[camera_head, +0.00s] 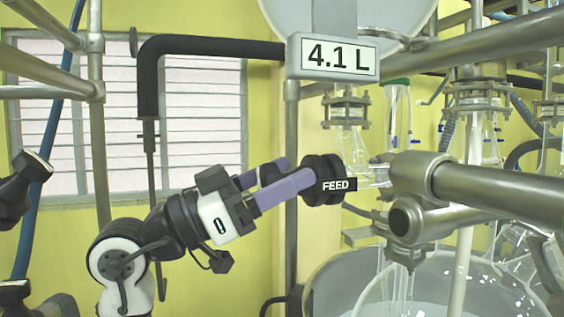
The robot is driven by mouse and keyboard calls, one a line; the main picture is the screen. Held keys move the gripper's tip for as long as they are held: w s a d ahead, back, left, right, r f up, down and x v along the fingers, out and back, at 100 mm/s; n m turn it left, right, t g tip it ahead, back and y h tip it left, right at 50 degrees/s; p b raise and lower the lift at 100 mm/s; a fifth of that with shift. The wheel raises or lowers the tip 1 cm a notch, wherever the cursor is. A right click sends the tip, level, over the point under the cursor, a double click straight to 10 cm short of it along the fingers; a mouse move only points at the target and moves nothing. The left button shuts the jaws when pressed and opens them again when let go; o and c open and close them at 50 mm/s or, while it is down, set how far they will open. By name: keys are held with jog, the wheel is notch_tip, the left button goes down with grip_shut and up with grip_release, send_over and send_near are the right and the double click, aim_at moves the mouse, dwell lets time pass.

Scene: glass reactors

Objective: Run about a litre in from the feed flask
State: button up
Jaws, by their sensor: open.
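A black round knob labelled FEED (320,180) sits on a glass valve (368,178) in the middle of the view. My gripper (300,178) reaches up from the lower left, its two purple fingers apart at the knob. One finger is in front of the knob's left side and the other is behind it. I cannot tell whether they touch it. A sign reading 4.1 L (340,56) hangs above. Part of a large round vessel (350,14), perhaps the feed flask, shows at the top. A large glass vessel (345,275) stands below right.
Thick metal pipes (500,190) cross the right side close to the valve. A vertical metal post (291,220) stands behind my gripper. A black insulated pipe (205,46) bends down at the left before a shuttered window (200,110). Glass tubing fills the right.

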jog(key=shift+d, duration=0.2)
jog(key=c, duration=1)
jog(key=shift+m+g+b, duration=0.4)
jog(key=m+g+b, duration=0.1)
jog(key=m+b, duration=0.1)
jog(key=m, duration=0.1)
jog(key=m+g+b, duration=0.1)
jog(key=m+g, duration=0.1)
jog(key=m, duration=0.1)
jog(key=shift+s+f+b, duration=0.1)
jog(key=shift+s+b, duration=0.05)
jog(key=shift+b, duration=0.25)
jog(key=m+g+b, duration=0.1)
jog(key=m+g, duration=0.1)
jog(key=m, duration=0.2)
jog(key=shift+s+m, duration=0.1)
jog(key=shift+m, duration=0.3)
jog(key=shift+d+m+g+y, duration=0.1)
jog(key=shift+m+g+y, duration=0.45)
jog(key=shift+m, duration=0.95)
